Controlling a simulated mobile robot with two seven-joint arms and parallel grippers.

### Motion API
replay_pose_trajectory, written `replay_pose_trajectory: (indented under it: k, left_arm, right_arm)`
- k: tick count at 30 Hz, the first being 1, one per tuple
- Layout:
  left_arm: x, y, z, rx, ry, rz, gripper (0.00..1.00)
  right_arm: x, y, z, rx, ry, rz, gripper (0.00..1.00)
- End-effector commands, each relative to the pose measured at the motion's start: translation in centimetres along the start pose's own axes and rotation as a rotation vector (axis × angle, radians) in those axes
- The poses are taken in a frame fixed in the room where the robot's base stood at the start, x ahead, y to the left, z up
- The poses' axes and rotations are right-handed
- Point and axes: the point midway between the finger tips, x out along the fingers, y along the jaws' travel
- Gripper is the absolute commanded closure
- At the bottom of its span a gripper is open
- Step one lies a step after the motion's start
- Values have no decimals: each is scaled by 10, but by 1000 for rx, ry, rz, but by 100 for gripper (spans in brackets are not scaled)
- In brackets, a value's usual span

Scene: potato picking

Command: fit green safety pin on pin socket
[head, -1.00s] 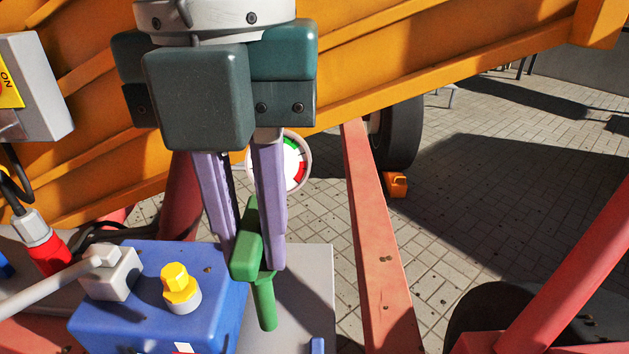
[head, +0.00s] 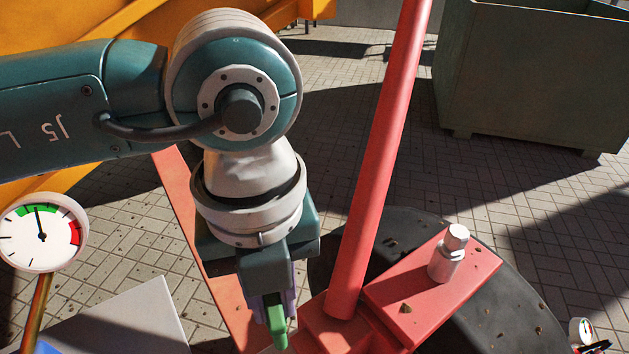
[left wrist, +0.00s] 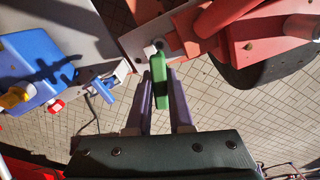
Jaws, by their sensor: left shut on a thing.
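The green safety pin (head: 277,326) is held in my left gripper (head: 272,304), whose purple fingers point down in the head view. In the left wrist view the pin (left wrist: 159,82) stands between the two fingers of my left gripper (left wrist: 160,84). A small pale round part (left wrist: 151,49) shows close to the pin's far end; I cannot tell if they touch. I cannot clearly make out the pin socket. A silver stepped cylinder (head: 449,255) stands upright on a red plate (head: 407,310), right of the gripper and apart from it. My right gripper is not in view.
A red slanted post (head: 378,170) rises just right of my gripper. A black tyre (head: 492,289) lies under the red plate. A dial gauge (head: 42,232) stands at left. A dark green bin (head: 535,80) stands at back right. The blue box (left wrist: 28,65) is left in the wrist view.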

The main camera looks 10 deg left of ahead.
Motion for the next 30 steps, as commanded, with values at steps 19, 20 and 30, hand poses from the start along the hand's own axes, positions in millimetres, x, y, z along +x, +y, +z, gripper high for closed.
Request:
replay_pose_trajectory:
  k: [19,20,30]
  left_arm:
    - [21,0,-1,1,1,1,100]
    - [24,0,-1,1,1,1,100]
    - [55,0,-1,1,1,1,100]
  right_arm:
    - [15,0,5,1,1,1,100]
    - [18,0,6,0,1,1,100]
    - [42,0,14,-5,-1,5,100]
